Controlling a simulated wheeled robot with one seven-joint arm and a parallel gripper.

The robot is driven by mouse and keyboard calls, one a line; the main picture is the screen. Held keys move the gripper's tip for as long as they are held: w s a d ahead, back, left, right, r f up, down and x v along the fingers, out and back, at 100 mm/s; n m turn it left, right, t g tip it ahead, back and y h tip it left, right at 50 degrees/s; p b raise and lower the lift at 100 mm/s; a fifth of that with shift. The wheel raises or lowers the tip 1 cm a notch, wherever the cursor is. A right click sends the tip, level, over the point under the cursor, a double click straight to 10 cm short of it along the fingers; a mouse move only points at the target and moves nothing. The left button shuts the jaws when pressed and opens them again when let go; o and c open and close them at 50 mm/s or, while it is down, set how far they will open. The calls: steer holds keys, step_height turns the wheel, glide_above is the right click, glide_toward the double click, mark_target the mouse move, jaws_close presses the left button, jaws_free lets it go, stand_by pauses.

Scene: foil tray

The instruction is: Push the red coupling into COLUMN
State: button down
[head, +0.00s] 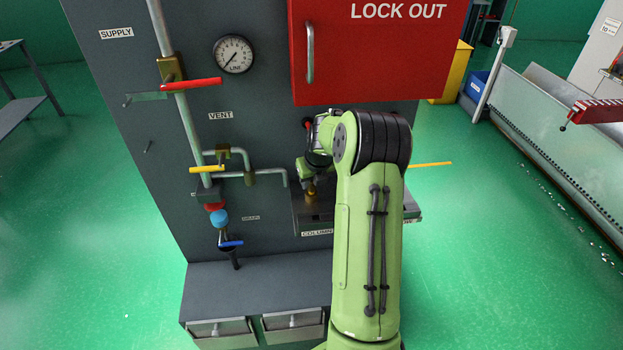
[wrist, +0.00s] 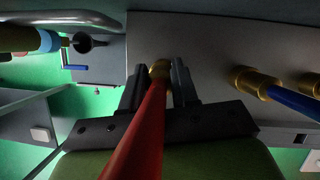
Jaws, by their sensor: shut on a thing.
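The red coupling is a red hose (wrist: 139,138) with a brass end (wrist: 158,70) in the wrist view. My gripper (wrist: 157,88) is shut on it, one dark finger on each side, with the brass end just beyond the fingertips. The brass end faces a grey plate (wrist: 205,55); I cannot tell whether it is touching or seated. In the head view a brass piece (head: 311,191) shows below my wrist, above the small shelf (head: 301,213) whose front label reads COLUMN (head: 316,233). My arm hides much of the shelf.
A blue hose with a brass coupling (wrist: 256,83) stands on the same plate, right of my gripper in the wrist view. A red LOCK OUT box (head: 372,60) hangs above my wrist. Valve pipes with a yellow handle (head: 207,169) are to the left.

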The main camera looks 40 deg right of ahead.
steer(key=shift+f+b, duration=0.4)
steer(key=shift+f, duration=0.15)
steer(key=c, duration=0.8)
jaws_free()
steer(key=shift+r, duration=0.1)
steer(key=v, duration=0.7)
steer(key=shift+r, duration=0.15)
